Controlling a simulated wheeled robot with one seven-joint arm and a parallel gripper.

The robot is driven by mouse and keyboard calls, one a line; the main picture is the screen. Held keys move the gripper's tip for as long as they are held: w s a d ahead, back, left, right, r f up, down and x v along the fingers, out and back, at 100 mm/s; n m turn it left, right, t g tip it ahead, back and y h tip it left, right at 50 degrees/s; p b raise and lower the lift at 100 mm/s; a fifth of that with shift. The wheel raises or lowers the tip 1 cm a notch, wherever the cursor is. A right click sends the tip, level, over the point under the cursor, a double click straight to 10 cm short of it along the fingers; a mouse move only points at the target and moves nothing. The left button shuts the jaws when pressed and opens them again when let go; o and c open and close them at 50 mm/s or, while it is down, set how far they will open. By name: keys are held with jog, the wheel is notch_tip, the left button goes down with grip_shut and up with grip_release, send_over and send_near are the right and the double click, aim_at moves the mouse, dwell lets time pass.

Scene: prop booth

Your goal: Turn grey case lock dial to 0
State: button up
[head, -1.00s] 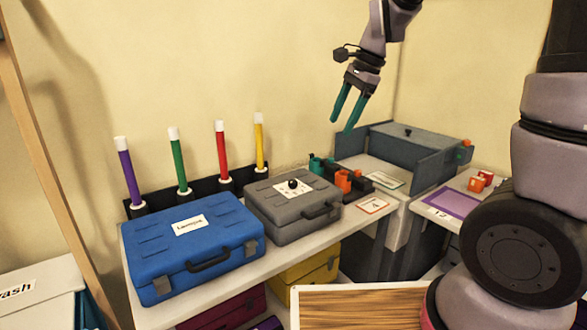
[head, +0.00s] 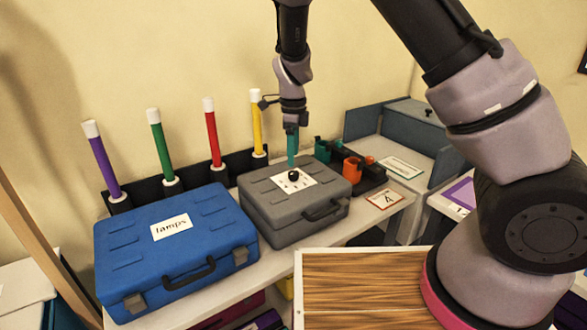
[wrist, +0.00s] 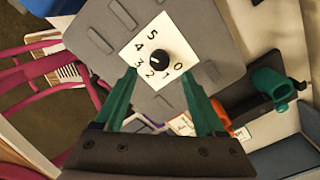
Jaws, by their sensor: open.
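The grey case (head: 275,228) lies closed on the shelf, with a white number card (head: 307,182) on its lid. The black lock dial (head: 293,175) stands on the card. In the wrist view the dial (wrist: 159,58) is ringed by the figures 0 to 5, with 0 at its lower right. I cannot tell for sure which figure its pointer faces. My gripper (head: 292,160) points down just above and behind the dial. In the wrist view its teal fingers (wrist: 158,75) are open and apart, one on each side of the card, holding nothing.
A blue case (head: 175,255) labelled "lamps" lies left of the grey case. Purple, green, red and yellow sticks (head: 213,130) stand in a black rack behind. Teal and orange holders (head: 352,168) are close on the right. A wooden-topped surface (head: 370,285) is in front.

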aim_at(294, 173)
notch_tip(294, 173, down, 6)
dwell(0.4)
grip_shut()
